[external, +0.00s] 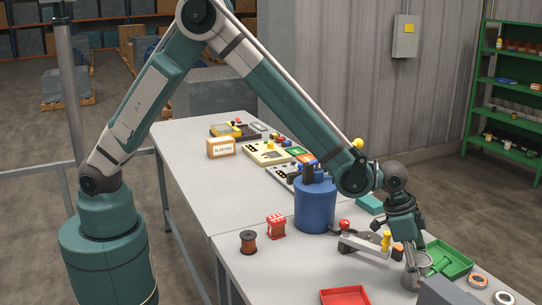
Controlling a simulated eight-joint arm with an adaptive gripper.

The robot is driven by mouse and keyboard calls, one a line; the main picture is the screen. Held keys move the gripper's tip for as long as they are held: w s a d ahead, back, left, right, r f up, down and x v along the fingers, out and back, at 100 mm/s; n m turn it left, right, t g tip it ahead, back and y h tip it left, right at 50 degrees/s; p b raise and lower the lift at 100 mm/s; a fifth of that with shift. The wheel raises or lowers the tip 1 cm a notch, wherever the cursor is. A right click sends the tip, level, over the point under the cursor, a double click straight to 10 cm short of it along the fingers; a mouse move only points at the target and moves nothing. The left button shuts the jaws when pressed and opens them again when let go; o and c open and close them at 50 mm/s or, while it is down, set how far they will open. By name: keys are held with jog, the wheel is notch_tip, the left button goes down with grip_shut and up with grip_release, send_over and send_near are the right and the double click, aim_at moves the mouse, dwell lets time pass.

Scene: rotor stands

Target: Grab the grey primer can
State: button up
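A small grey can (418,272), which looks like the primer can, stands on the table near its right end. My gripper (411,262) points down right above it, with the fingers at or around its upper part. The fingers are small and dark here, so I cannot tell whether they touch the can or are apart from it. Part of the can's top is hidden by the gripper.
A green tray (450,261) lies just right of the can, and a grey block (443,292) stands in front. A red tray (346,297), a blue canister (315,205), a copper spool (248,242) and rings (503,297) are nearby. Bare tabletop (290,275) shows at front left.

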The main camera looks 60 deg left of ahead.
jog(key=c, duration=0.4)
jog(key=shift+r, duration=5)
